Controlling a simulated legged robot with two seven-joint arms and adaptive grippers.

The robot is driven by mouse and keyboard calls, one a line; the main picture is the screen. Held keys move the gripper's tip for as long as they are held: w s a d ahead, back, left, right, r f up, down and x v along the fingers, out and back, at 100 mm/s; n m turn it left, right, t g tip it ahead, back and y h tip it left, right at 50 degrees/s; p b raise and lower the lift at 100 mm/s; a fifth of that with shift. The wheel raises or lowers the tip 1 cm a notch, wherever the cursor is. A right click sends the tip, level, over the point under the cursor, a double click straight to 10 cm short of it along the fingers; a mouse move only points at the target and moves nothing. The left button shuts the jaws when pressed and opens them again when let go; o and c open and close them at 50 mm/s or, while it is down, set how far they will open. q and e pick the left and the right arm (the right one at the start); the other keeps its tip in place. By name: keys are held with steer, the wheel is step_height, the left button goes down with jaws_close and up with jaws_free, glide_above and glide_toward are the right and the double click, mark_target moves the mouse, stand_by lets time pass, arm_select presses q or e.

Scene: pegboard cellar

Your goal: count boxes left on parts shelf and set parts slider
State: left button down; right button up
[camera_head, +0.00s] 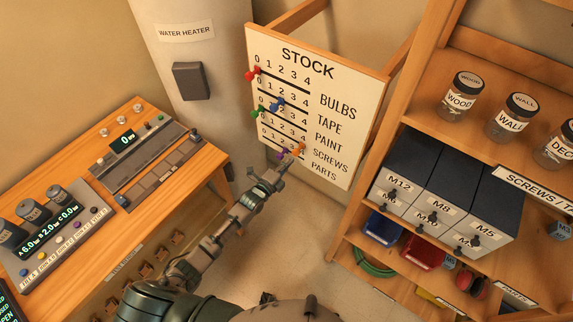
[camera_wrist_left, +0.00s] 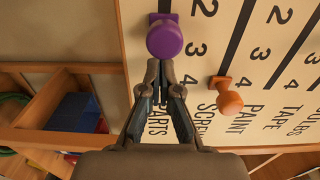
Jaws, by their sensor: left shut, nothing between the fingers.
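The stock board (camera_head: 325,130) has rows for bulbs, tape, paint, screws and parts. The purple slider knob (camera_head: 281,155) is on the parts row; in the left wrist view (camera_wrist_left: 165,38) it sits around 2 to 3. The orange knob (camera_head: 299,149) is on the screws row near 4. My left gripper (camera_head: 285,166) is shut and empty, its tips (camera_wrist_left: 166,68) close beside the purple knob on the higher-number side; I cannot tell if they touch. My right gripper is not in view.
Red (camera_head: 252,75), blue (camera_head: 277,104) and green (camera_head: 257,113) knobs sit on higher rows. Blue (camera_head: 382,229) and red (camera_head: 424,252) bins lie below the boxes. Jars (camera_head: 463,97) stand above. A wooden console (camera_head: 150,220) is at left.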

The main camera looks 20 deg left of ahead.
arm_select(q)
steer(key=shift+w+a+b, duration=0.2)
steer(key=shift+a+b, duration=0.05)
steer(key=shift+a, duration=0.35)
steer(key=shift+w+a+b, duration=0.15)
steer(key=shift+a+b, duration=0.05)
steer(key=shift+a, duration=0.35)
steer(key=shift+d, duration=0.1)
steer(key=d+p+v, duration=0.1)
steer(key=p+v, duration=0.5)
steer(key=v, duration=0.3)
steer(key=shift+s, duration=0.45)
steer(key=shift+a, duration=0.1)
